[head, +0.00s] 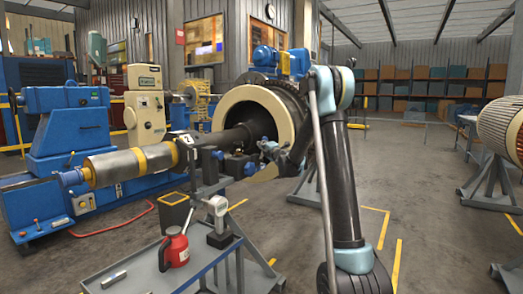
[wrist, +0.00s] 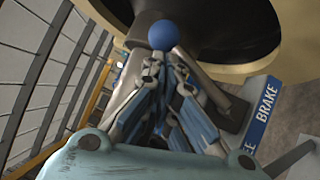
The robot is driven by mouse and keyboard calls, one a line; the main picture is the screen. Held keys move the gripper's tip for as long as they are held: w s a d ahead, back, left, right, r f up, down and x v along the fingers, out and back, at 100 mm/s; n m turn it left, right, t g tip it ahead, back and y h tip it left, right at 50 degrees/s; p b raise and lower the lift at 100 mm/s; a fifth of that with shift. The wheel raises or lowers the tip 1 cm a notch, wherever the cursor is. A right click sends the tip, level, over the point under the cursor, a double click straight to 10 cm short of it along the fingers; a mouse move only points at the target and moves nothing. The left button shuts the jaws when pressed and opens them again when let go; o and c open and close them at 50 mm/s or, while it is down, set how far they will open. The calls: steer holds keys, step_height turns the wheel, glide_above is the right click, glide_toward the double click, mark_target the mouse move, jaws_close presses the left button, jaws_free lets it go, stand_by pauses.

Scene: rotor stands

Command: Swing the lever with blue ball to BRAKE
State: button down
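The blue ball (wrist: 163,35) is at the top centre of the wrist view, just past my fingertips. The lever's shaft below it is largely hidden by the fingers. My gripper (wrist: 166,68) has its fingers drawn close together right beside the ball; I cannot make out whether they press on the lever. A blue plate with white letters reads BRAKE (wrist: 265,100), right of the fingers. A second word ending in EE (wrist: 247,146) lies lower on it, partly cut off by my gripper. In the head view my gripper (head: 264,153) is in front of the large cream ring, small and partly hidden.
The cream ring (head: 222,101) of a dark drum stands behind my gripper. A long shaft with a metal roller (head: 130,165) extends left to a blue machine (head: 75,130). A grey cart (head: 150,265) carries a red can (head: 174,248) and a gauge. Open floor lies right.

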steer(key=shift+w+d, duration=0.55)
steer(key=shift+w, duration=0.35)
